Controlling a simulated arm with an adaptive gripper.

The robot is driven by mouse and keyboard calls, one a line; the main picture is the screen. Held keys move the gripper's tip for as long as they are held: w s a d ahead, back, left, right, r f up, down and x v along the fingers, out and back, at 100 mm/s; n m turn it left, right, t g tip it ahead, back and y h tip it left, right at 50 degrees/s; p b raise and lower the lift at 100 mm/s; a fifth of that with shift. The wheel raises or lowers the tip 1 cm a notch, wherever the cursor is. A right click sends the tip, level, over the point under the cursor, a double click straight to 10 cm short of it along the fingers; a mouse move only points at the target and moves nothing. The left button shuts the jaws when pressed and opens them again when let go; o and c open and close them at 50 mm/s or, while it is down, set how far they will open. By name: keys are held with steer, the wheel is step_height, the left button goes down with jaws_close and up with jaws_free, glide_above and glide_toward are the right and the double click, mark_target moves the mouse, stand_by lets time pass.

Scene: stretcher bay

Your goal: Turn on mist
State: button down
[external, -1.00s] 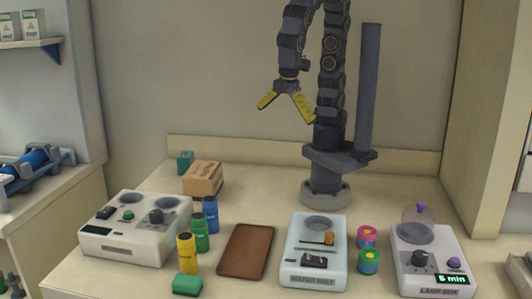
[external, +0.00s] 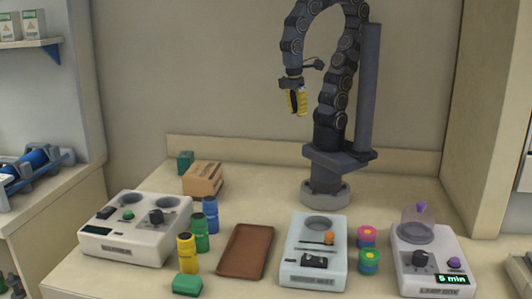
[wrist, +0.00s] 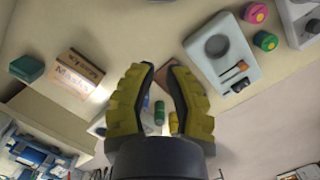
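The middle white device (external: 316,252) stands on the counter below my arm. Its front label is too small to read with certainty. It has a round recess on top, an orange knob on a slider slot (external: 329,238) and a black switch (external: 314,261). The device also shows in the wrist view (wrist: 214,74), right of my fingers, with its orange knob (wrist: 242,65) and black switch (wrist: 240,85). My gripper (external: 297,103) hangs in the air high above the counter, pointing down. Its yellow fingers are apart and empty in the wrist view (wrist: 160,68).
A white device (external: 135,245) stands left, with blue, green and yellow bottles (external: 187,253) beside it. A brown tray (external: 246,250) lies left of the middle device; pink and green jars (external: 369,262) stand right. A domed device (external: 432,270) stands far right. A carton (external: 203,178) is behind.

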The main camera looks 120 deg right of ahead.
steer(key=w+a+m, duration=0.3)
steer(key=w+a, duration=0.1)
steer(key=w, duration=0.4)
steer(key=m+t+h, duration=0.1)
steer(key=m+t, duration=0.2)
steer(key=m, duration=0.2)
glide_above(303, 248)
steer(key=s+a, duration=0.2)
step_height(303, 248, down, 9)
steer(key=shift+w, duration=0.25)
steer(key=shift+d, duration=0.1)
steer(key=f, duration=0.4)
steer(key=w+d+f, duration=0.1)
steer(key=f, duration=0.9)
steer(key=shift+w+d, duration=0.3)
